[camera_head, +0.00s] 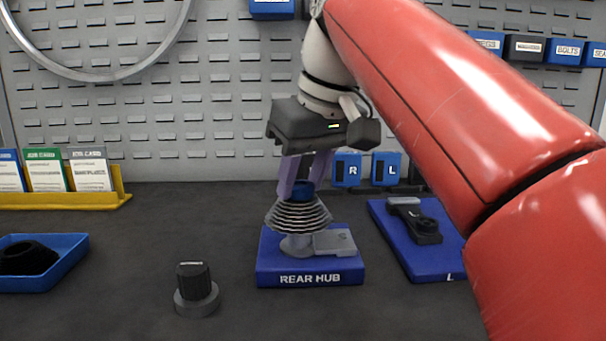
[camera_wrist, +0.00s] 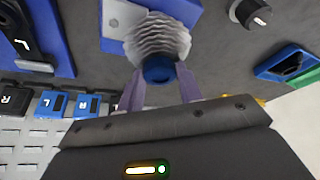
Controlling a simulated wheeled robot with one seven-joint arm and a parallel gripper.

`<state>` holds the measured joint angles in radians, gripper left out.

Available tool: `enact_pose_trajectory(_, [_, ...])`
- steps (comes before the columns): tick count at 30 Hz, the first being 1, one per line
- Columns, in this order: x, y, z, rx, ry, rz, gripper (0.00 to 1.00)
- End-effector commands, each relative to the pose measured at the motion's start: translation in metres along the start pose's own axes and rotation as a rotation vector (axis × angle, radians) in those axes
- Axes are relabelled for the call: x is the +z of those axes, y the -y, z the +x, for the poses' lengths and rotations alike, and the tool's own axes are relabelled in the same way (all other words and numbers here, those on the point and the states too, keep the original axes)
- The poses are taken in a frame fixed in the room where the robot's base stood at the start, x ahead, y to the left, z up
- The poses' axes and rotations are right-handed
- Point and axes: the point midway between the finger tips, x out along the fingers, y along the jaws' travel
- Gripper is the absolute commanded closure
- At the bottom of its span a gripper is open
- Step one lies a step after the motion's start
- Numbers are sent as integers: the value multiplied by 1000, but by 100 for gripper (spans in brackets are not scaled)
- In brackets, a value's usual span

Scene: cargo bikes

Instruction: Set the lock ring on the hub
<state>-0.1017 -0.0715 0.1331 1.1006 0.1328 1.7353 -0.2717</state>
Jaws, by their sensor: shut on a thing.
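The lock ring (camera_head: 303,188) is a small blue ring between the purple fingers of my gripper (camera_head: 304,181). It also shows in the wrist view (camera_wrist: 158,70). My gripper points down and is shut on it. The ring sits at the top of a stack of grey sprockets (camera_head: 298,214); whether it touches or is seated there I cannot tell. The stack is on the hub, on a blue base labelled REAR HUB (camera_head: 310,279). The hub's own top is hidden by the ring and sprockets. In the wrist view the stack (camera_wrist: 160,38) lies just beyond the fingertips.
A black-topped knob (camera_head: 196,288) stands left of the hub base. A blue tray (camera_head: 62,281) with a black part is at far left. A blue plate (camera_head: 447,268) with a crank-like part lies right. A yellow card rack (camera_head: 70,203) stands at the back left.

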Motion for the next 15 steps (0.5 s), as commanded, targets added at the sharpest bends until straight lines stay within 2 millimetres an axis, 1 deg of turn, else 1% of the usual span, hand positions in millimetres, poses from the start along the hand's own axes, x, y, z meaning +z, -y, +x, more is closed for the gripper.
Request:
enact_pose_trajectory(8, [0, 0, 1, 0, 1, 0, 86])
enact_pose_trajectory(9, [0, 0, 1, 0, 1, 0, 61])
enact_pose_trajectory(14, [0, 0, 1, 0, 1, 0, 40])
enact_pose_trajectory(15, [0, 0, 1, 0, 1, 0, 39])
